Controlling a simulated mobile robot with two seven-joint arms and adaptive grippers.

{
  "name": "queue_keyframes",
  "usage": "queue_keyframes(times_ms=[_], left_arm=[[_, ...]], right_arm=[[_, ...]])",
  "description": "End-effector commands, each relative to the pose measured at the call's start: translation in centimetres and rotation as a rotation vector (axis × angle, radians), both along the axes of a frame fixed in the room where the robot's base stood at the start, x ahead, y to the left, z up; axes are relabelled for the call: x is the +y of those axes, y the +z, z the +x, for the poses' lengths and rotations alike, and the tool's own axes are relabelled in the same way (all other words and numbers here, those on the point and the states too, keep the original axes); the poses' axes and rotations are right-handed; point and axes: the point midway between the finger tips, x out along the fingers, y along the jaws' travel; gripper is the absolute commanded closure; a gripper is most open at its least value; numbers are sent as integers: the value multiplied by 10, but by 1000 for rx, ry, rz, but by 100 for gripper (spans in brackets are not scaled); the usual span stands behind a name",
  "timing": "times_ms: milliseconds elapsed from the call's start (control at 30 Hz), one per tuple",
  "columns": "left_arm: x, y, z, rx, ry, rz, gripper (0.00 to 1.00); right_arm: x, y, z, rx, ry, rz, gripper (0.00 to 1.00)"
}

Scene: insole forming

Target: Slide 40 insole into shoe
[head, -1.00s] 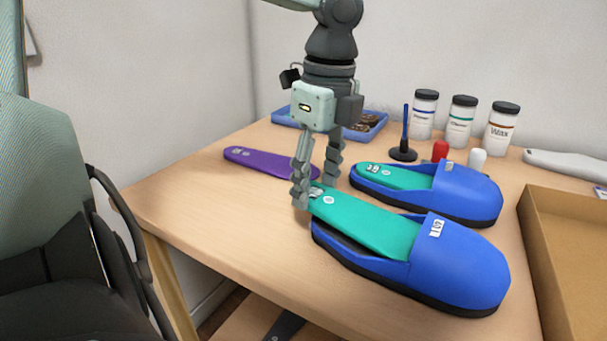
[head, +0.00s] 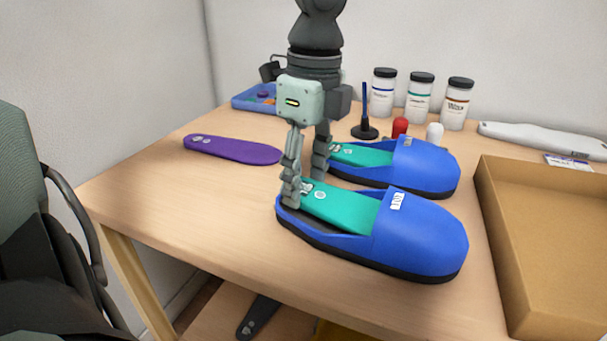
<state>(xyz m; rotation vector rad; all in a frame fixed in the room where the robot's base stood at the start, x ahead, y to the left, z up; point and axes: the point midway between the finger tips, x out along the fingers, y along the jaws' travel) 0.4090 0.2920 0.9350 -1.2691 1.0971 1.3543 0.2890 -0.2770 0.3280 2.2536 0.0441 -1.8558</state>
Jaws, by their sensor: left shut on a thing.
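The front blue shoe (head: 425,243) stands on the table with its toe to the right and a small white label on its upper. A teal insole (head: 347,209) lies in it, its front part under the upper and its heel end near the shoe's heel. My left gripper (head: 305,195) is shut on the heel end of this insole, fingers pointing down. A second blue shoe (head: 432,165) stands behind with another teal insole (head: 366,155) in it. The printed number on the held insole is too small to read. My right gripper is not in view.
A purple insole (head: 233,150) lies on the table (head: 180,215) at the left. A cardboard tray (head: 545,250) stands at the right. Jars (head: 420,98), a pen stand (head: 364,130), a blue tray (head: 254,98) and a white tool (head: 540,137) are at the back. The front left tabletop is clear.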

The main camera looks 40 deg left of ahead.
Motion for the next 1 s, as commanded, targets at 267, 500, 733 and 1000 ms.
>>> queue_keyframes(times_ms=[267, 500, 733, 1000], left_arm=[[0, 0, 0, 0, 0, 0, 25], [0, 0, 0, 0, 0, 0, 25], [-1, 18, 2, -5, 0, 1, 25], [-4, 75, 2, -5, 1, 1, 25]], right_arm=[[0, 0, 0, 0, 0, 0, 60], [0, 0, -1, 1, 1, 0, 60], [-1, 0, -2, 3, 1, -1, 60], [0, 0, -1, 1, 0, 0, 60]])
